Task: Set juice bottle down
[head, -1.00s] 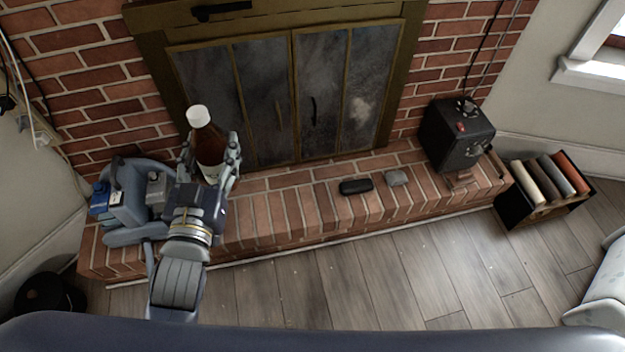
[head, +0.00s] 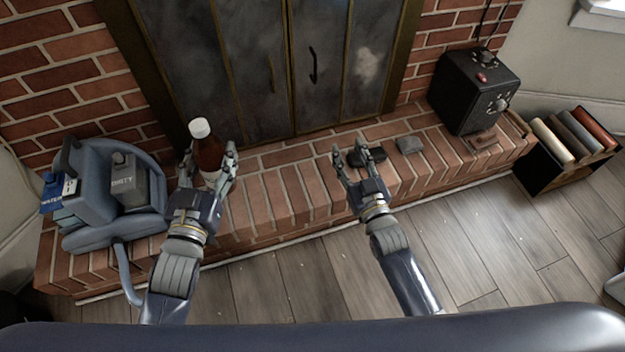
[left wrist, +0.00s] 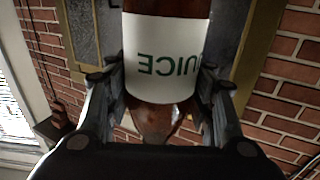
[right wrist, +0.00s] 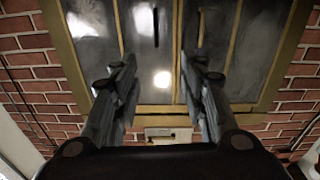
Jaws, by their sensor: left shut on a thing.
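The juice bottle (head: 208,152) is brown with a white cap and a white label. My left gripper (head: 207,172) is shut around it over the left part of the brick hearth (head: 285,200). The bottle looks nearly upright in the head view. In the left wrist view the bottle (left wrist: 165,55) fills the space between the fingers, with its label reading JUICE mirrored. I cannot tell whether its base touches the bricks. My right gripper (head: 355,165) is open and empty over the hearth's middle; its spread fingers (right wrist: 160,85) also show in the right wrist view.
A blue-grey carpet cleaner (head: 105,200) stands on the hearth left of the bottle. A black box (head: 472,92) stands further right, beside a book crate (head: 550,170). Bare brick lies between my grippers.

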